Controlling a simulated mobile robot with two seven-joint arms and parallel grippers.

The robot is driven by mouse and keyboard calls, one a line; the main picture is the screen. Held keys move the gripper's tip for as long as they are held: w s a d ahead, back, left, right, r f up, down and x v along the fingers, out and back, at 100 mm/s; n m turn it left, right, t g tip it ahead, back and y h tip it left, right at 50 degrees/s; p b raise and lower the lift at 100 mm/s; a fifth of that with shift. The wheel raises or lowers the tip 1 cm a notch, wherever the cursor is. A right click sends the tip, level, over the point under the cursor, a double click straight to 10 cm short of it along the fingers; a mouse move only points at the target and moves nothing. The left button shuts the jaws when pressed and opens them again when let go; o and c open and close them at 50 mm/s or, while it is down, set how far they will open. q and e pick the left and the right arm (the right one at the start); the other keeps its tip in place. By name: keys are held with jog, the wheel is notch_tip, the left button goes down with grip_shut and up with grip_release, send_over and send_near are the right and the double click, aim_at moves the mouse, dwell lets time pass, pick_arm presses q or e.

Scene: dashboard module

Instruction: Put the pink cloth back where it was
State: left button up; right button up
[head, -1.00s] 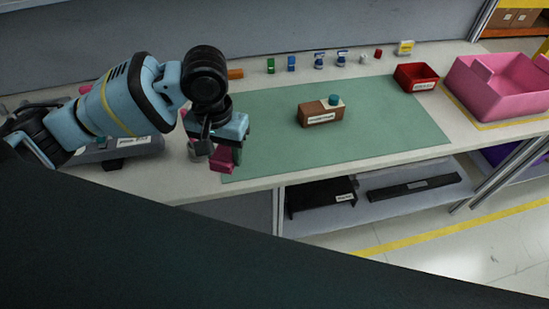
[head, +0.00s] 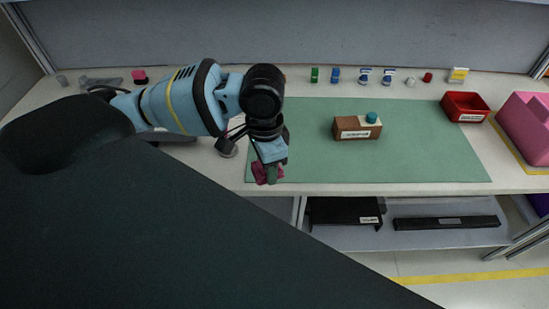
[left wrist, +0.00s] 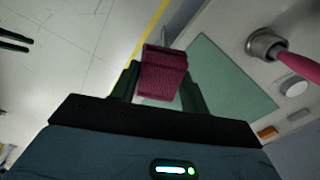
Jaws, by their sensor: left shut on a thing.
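The pink cloth (head: 260,173) is a small dark-pink folded piece, held in my left gripper (head: 271,176). In the head view the gripper points down over the front left corner of the green mat (head: 310,172). The left wrist view shows the cloth (left wrist: 162,75) clamped between the two dark fingers (left wrist: 160,84), above the table's front edge. The fingers partly cover the cloth, and I cannot tell how high it is above the table.
A brown block with a teal knob (head: 357,128) stands on the mat. A red bin (head: 466,106) and a pink bin (head: 527,128) are at right. Several small items line the back. A grey round item (head: 227,147) stands left of the mat. The mat's front is clear.

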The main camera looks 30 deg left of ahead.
aim_at(256, 165)
pick_arm(q)
jog(key=m, duration=0.2)
jog(key=a+f+m, duration=0.1)
jog(key=s+a+f+m, duration=0.1)
jog(key=m, duration=0.1)
jog(key=shift+m, duration=0.3)
jog(key=s+a+f+m+b, duration=0.2)
jog(key=s+a+f+m, duration=0.1)
jog(key=m, duration=1.3)
jog(key=shift+s+a+f+m, duration=0.15)
jog(key=shift+a+f+m, duration=0.25)
jog(key=shift+a, duration=0.45)
pick_arm(e)
jog(key=s+f, duration=0.2)
jog(key=shift+s+a+f+g, duration=0.15)
jog(key=shift+a+f+g, duration=0.15)
pick_arm(q)
jog(key=w, duration=0.5)
jog(key=w+f, duration=0.1)
jog(key=w, duration=0.9)
jog(key=shift+w+d+f+b, duration=0.2)
jog(key=shift+w+d+b, duration=0.1)
jog(key=shift+w+d, duration=0.1)
jog(key=shift+w+f, duration=0.1)
jog(key=shift+f, duration=1.7)
pick_arm(e)
jog(key=shift+s+f, duration=0.3)
jog(key=shift+f, duration=0.15)
